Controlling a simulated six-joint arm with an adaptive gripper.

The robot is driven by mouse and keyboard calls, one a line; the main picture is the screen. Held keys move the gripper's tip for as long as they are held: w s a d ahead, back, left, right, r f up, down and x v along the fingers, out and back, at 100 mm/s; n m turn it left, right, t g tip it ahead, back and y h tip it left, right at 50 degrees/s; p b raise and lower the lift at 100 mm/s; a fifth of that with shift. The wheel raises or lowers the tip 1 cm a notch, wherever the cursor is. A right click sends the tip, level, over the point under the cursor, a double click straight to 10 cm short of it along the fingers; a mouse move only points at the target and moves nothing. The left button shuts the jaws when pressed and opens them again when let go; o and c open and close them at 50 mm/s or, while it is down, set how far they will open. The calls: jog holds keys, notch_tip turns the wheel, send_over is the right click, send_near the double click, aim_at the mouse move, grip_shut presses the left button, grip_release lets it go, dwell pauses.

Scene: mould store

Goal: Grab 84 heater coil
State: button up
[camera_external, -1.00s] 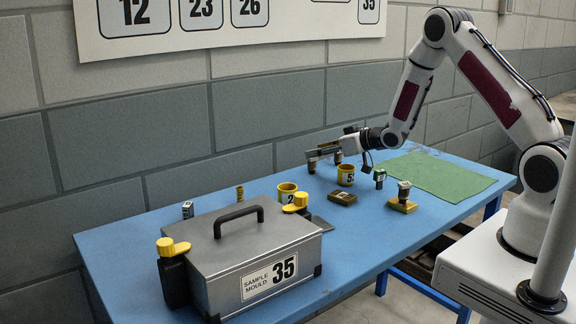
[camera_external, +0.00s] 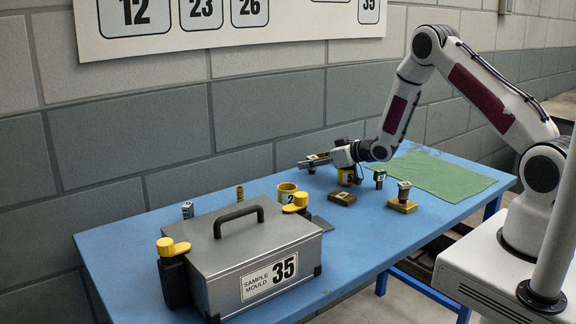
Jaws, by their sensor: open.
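I cannot read the number 84 on any part, so I cannot tell which one is the heater coil. My gripper (camera_external: 306,162) is open. It reaches left, low over the far side of the blue table. A small dark part (camera_external: 311,170) shows just under its fingers; whether they touch it is not clear. A yellow ring-shaped part with a dark marking (camera_external: 346,180) stands below my wrist, which hides its top. Another yellow ring with a label (camera_external: 287,193) stands to the left. A small yellow upright part (camera_external: 240,193) and a small grey labelled one (camera_external: 188,209) stand farther left.
A grey mould case (camera_external: 240,255) marked 35, with yellow latches, fills the table's front left. A green mat (camera_external: 445,178) lies bare.

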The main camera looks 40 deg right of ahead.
aim_at(312, 157)
jog(key=c, duration=1.3)
jog(key=shift+r, duration=0.15)
jog(key=shift+r, duration=4.9)
